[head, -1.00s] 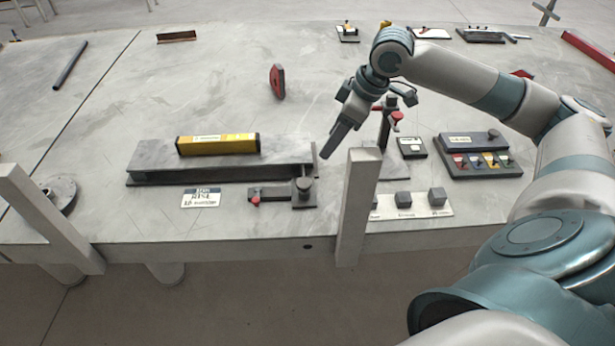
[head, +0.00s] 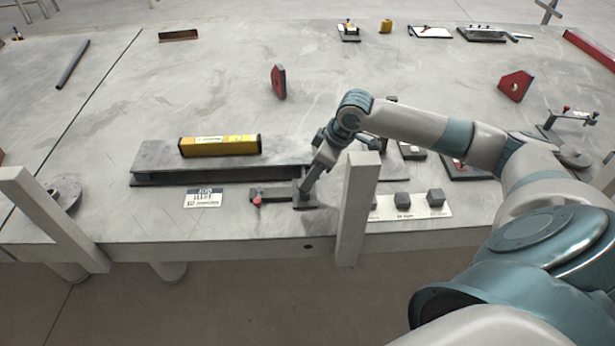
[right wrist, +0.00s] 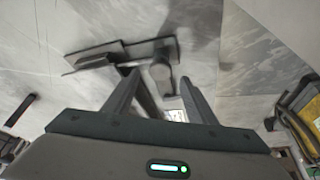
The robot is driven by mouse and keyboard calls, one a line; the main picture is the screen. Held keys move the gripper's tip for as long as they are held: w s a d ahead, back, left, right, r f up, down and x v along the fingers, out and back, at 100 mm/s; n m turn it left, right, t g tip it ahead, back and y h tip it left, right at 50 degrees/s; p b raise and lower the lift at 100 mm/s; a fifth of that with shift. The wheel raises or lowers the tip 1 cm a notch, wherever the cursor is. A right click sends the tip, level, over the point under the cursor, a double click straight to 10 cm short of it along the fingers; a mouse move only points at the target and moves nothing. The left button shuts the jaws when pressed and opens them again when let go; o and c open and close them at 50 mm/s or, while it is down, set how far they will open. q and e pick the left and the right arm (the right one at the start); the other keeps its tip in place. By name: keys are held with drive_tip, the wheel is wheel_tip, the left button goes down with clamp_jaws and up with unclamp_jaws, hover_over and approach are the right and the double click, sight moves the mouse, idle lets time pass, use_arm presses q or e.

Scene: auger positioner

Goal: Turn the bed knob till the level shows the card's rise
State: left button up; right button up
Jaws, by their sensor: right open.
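The yellow level (head: 220,146) lies along the top of the grey bed (head: 158,156); its reading is too small to make out. A white card (head: 203,197) with dark lettering lies in front of the bed; its figures are not clearly legible. The knob (right wrist: 161,73) stands at the right end of a dark base with a red-tipped part (head: 257,200). My right gripper (head: 305,189) points down at the knob and largely covers it in the head view. In the right wrist view its fingers (right wrist: 158,82) are apart, with the knob between or just beyond the tips. My left gripper is not in view.
A grey upright post (head: 357,208) stands close to the right of my right gripper. Small dark blocks (head: 435,197) sit on a white strip beyond it. A round flanged piece (head: 63,192) lies at the left. The table's middle back is mostly clear.

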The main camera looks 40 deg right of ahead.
drive_tip(key=shift+x, duration=1.9)
drive_tip(key=shift+p, duration=0.3)
drive_tip(key=c, duration=1)
